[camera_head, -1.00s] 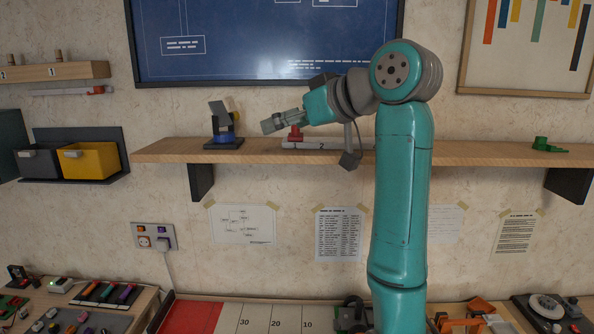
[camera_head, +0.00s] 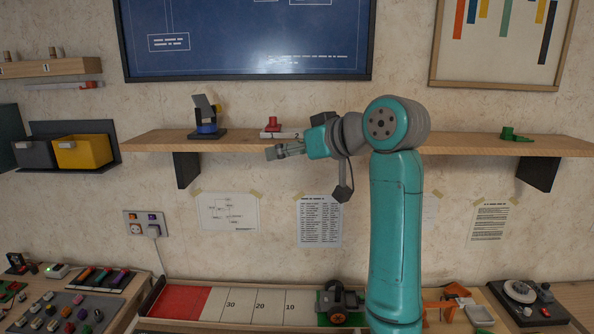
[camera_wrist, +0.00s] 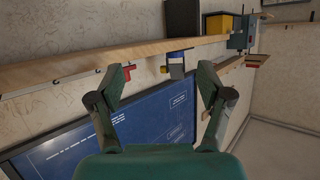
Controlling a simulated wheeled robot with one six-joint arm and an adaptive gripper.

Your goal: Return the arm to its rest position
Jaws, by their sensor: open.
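My gripper (camera_head: 272,153) is at the end of my teal arm, pointing left. In the head view it appears just under the line of the wall shelf (camera_head: 150,141), below the red piece (camera_head: 272,124). The red piece stands on a white strip on the shelf, apart from the gripper. In the wrist view the two fingers (camera_wrist: 168,88) are spread with nothing between them. That view looks upside down, with the shelf (camera_wrist: 130,57) across the top and the blueprint board (camera_wrist: 130,125) below.
A blue and black device (camera_head: 206,122) stands on the shelf to the left, and a green piece (camera_head: 513,134) to the right. Bins (camera_head: 84,151) hang at the left. Below are a numbered track (camera_head: 240,305), a wheeled vehicle (camera_head: 339,300) and a button panel (camera_head: 68,312).

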